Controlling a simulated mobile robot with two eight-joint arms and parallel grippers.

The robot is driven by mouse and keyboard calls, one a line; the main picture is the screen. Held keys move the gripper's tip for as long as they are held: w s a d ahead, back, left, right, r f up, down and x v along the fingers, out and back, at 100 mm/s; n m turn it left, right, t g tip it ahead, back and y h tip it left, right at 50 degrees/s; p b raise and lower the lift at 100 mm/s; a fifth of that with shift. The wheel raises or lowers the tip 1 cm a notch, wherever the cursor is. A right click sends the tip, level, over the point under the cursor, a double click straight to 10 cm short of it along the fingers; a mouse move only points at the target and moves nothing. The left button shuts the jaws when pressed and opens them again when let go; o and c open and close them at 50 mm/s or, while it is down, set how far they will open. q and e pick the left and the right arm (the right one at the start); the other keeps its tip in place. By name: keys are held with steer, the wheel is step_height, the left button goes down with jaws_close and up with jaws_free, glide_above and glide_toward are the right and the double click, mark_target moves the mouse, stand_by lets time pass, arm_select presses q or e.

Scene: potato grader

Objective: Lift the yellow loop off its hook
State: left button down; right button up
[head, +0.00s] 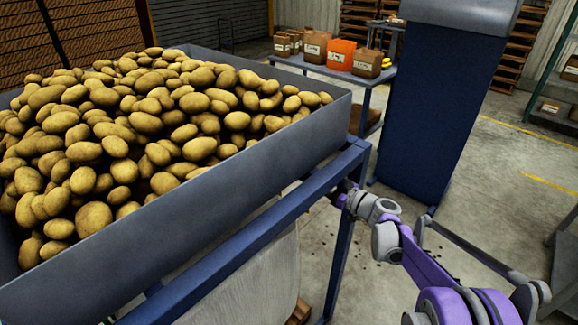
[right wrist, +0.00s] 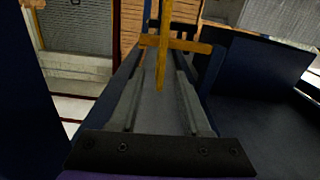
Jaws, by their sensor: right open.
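A yellow-orange piece (right wrist: 178,44), which I take to be the yellow loop, shows in the right wrist view as an upright bar with a crossbar. Its lower end hangs between or just beyond my right gripper's fingertips (right wrist: 160,78); I cannot tell the exact depth. The fingers stand apart on either side of it and do not visibly hold it. In the head view my right gripper (head: 342,197) is at the blue frame's near right leg. The loop and hook cannot be made out there. My left gripper is not in view.
A grey hopper (head: 215,195) full of potatoes (head: 150,125) stands on a blue frame (head: 285,220). A tall blue cabinet (head: 435,110) stands right of it. Behind, a table (head: 335,72) holds paper bags and an orange bag (head: 341,54).

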steer(key=x, duration=0.9)
steer(key=shift+w+a, duration=0.15)
steer(key=shift+a, duration=0.05)
jaws_close()
stand_by(1.1)
